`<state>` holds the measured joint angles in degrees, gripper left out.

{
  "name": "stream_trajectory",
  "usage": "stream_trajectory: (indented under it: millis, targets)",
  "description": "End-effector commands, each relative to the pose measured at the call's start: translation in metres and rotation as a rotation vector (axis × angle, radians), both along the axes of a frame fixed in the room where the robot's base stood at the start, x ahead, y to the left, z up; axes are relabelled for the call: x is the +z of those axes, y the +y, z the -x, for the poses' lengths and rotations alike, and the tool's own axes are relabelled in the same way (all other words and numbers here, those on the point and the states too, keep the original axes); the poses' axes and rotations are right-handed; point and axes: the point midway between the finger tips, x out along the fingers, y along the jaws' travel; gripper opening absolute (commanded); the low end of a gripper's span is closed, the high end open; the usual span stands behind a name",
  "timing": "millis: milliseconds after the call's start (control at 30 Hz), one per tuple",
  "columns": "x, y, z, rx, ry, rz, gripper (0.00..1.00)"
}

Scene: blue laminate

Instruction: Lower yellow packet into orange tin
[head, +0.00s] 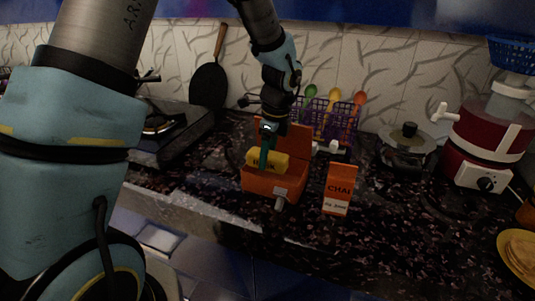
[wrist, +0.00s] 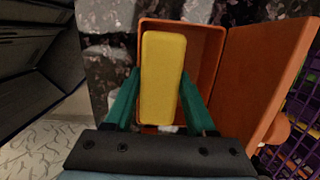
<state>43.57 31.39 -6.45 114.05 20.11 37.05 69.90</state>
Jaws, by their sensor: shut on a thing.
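The yellow packet (head: 280,164) has dark lettering on its side and is held level at the mouth of the orange tin (head: 272,188). My gripper (head: 265,160) points down and is shut on it, with one green finger on each side in the wrist view (wrist: 160,102). There the packet (wrist: 162,75) lies lengthwise over the left part of the tin's opening, and the tin's inner wall (wrist: 206,48) shows to its right. The tin's lid (wrist: 262,82) stands open. I cannot tell how far the packet's underside is below the rim.
An orange chai carton (head: 339,188) stands close right of the tin. A purple basket (head: 318,120) with colored spoons is behind. A lidded pot (head: 407,143) and a red mixer (head: 485,140) stand right, a stove (head: 165,130) left. The counter's front edge is near the tin.

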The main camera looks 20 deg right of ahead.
Motion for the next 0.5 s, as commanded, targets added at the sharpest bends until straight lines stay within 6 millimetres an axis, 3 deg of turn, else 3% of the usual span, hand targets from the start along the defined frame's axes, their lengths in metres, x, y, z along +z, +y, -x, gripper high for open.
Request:
stream_trajectory:
  millis: [200,233,500]
  targets:
    - [0.0009,0.0000,-0.0003,0.000,-0.001,0.001,0.00]
    - [0.0009,-0.0001,-0.0002,0.000,-0.001,0.001,0.58]
    - [0.0008,-0.0001,-0.0002,0.000,-0.001,0.001,0.88]
